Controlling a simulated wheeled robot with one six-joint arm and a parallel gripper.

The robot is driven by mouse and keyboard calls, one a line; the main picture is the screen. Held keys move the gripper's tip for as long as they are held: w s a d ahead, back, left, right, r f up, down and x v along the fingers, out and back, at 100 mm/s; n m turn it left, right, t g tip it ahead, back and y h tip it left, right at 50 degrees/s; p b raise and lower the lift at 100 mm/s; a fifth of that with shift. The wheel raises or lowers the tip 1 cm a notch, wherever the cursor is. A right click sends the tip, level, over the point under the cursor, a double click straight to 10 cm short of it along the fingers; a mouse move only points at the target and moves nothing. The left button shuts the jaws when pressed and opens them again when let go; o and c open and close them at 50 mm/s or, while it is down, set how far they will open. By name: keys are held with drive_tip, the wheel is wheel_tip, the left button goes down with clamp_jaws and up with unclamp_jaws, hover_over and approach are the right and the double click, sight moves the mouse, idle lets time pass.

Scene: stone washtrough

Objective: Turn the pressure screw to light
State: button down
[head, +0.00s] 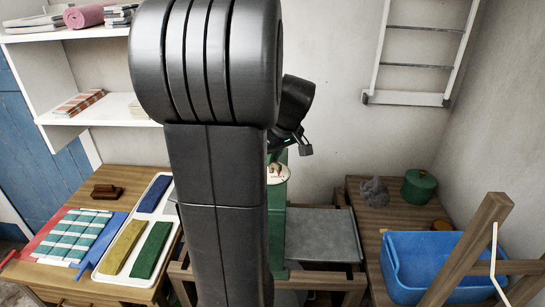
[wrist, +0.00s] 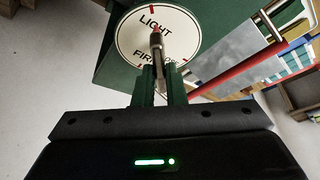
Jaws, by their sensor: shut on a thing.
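The pressure screw's handle (wrist: 157,44) is a slim metal bar with a red tip, over a round white dial (wrist: 186,42) in the wrist view. The dial reads LIGHT at the top and FIRM at the bottom, partly covered. The red tip lies over the word LIGHT, close below a red tick on the rim. My gripper (wrist: 159,72) is shut on the handle's near end. In the head view the dial (head: 277,174) shows on a green press frame (head: 277,205), partly behind my arm; the handle cannot be made out there.
A blue tub (head: 425,262), a green lidded pot (head: 418,186) and a grey cloth (head: 374,190) are at right. A red bar (wrist: 240,72) passes right of the dial.

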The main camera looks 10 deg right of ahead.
drive_tip(key=shift+n, duration=0.4)
drive_tip(key=c, duration=1.5)
unclamp_jaws()
drive_tip(key=v, duration=0.7)
drive_tip(key=b+v, duration=0.1)
drive_tip(key=v, duration=0.5)
drive_tip(key=shift+s+d+r, duration=0.1)
drive_tip(key=shift+d+r, duration=0.2)
drive_tip(key=shift+r, duration=0.05)
drive_tip(key=x, duration=0.7)
drive_tip(key=p+x, duration=0.1)
drive_tip(key=x, duration=0.5)
drive_tip(key=shift+a+f, duration=0.3)
drive_tip(key=shift+f, duration=0.05)
